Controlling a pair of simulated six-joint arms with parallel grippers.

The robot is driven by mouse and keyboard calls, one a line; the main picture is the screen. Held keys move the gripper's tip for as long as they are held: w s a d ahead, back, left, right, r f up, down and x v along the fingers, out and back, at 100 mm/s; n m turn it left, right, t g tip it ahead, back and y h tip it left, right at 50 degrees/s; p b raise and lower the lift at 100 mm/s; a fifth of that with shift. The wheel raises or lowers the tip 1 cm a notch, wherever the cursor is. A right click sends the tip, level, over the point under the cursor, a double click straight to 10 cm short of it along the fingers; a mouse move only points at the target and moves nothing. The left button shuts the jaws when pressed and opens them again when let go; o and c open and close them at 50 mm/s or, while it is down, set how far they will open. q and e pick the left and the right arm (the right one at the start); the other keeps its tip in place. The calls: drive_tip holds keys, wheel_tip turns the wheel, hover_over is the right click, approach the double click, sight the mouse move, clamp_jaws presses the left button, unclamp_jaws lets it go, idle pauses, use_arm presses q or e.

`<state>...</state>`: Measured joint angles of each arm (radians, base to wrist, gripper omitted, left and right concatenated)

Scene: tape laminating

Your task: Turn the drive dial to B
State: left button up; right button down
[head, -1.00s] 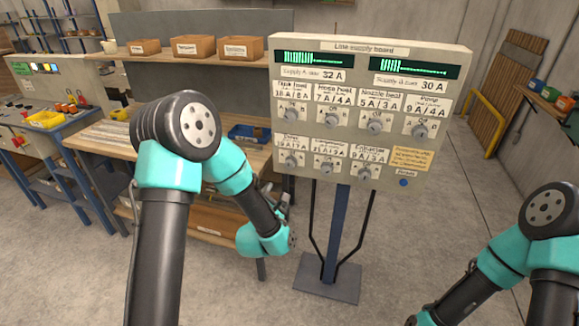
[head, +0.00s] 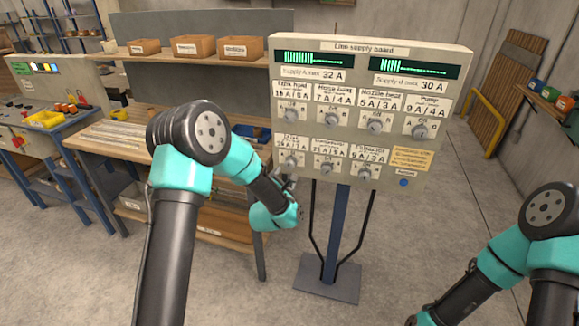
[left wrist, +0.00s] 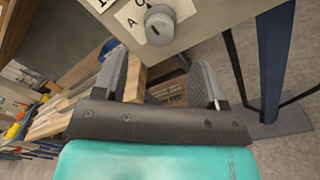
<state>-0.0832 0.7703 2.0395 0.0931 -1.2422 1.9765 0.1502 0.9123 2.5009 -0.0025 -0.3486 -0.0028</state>
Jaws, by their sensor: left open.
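The drive dial (head: 290,161) is a grey round knob at the left end of the lower row on the line supply board (head: 432,158). Its label is too blurred in the head view to read surely. My left gripper (head: 289,184) is open and empty just below this dial, at the board's lower left edge. In the left wrist view a grey knob (left wrist: 160,25) with a dark slot stands above my open left gripper (left wrist: 164,66), beside the letter A. The fingers are apart from the knob. My right gripper is out of view; only the right arm shows.
Several other knobs sit on the board, including the pump knob (head: 420,131). A blue button (head: 403,182) is at its lower right. A wooden workbench (head: 110,137) stands to the left. The board's post (head: 335,235) stands on a floor plate, with clear floor around it.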

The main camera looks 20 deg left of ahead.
sight(289, 166)
use_arm(q)
drive_tip(key=w, duration=0.8)
drive_tip(key=shift+w, duration=0.25)
drive_tip(key=c, duration=0.9)
